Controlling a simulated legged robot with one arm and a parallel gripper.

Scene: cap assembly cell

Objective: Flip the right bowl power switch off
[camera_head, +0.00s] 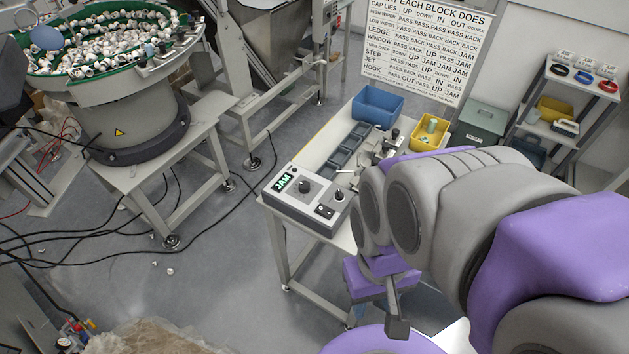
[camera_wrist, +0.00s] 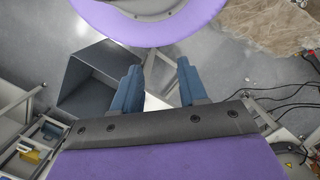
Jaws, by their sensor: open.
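A grey control box (camera_head: 305,205) sits on the near end of the white bench. Its lit display reads JAM. Two black knobs and a small black switch (camera_head: 325,211) show on its top; I cannot tell the switch's position or whether it is the right bowl's power switch. A vibratory bowl (camera_head: 100,62) full of white caps stands at the upper left. My gripper (camera_wrist: 158,85) is open in the wrist view, its two blue-grey fingers apart with nothing between them. In the head view its end hangs below my arm, right of and lower than the box, apart from it.
The white bench (camera_head: 313,145) also carries a blue bin (camera_head: 377,106) and a yellow bin (camera_head: 430,131). A sign (camera_head: 425,50) hangs behind. Black cables (camera_head: 60,235) lie on the floor at left. Floor between bowl stand and bench is mostly clear. A grey open bin (camera_wrist: 88,80) shows in the wrist view.

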